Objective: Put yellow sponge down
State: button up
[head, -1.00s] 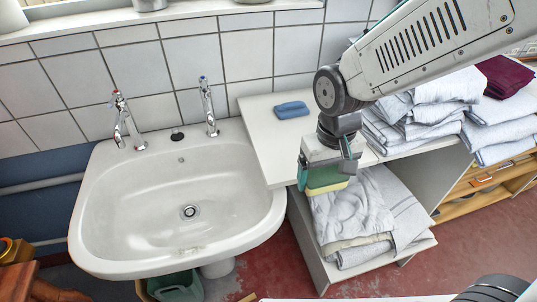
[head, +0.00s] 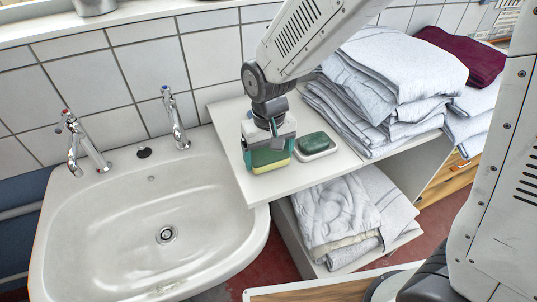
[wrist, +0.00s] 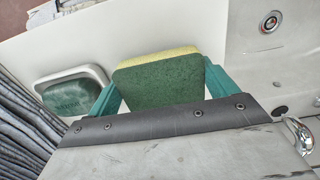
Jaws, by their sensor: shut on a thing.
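The yellow sponge (head: 270,160) has a green scouring side and a thin yellow edge. My gripper (head: 269,157) is shut on it, with one teal finger at each side. The sponge is at or just above the white counter top (head: 238,124), near its front left part; I cannot tell whether it touches. In the wrist view the sponge (wrist: 160,82) sits between the two teal fingers, its yellow layer showing along the far edge.
A green soap in a white dish (head: 316,146) lies close to the right of my gripper. Folded white towels (head: 385,75) stand behind it. The sink (head: 120,225) is on the left. Folded cloths (head: 335,212) lie on the shelf below.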

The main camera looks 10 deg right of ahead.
jog(key=shift+d+f, duration=0.1)
jog(key=shift+f, duration=0.4)
jog(key=shift+f, duration=0.25)
jog(key=o, duration=1)
jog(key=shift+s, duration=0.1)
jog(key=shift+c, duration=0.2)
jog(key=shift+f, duration=0.1)
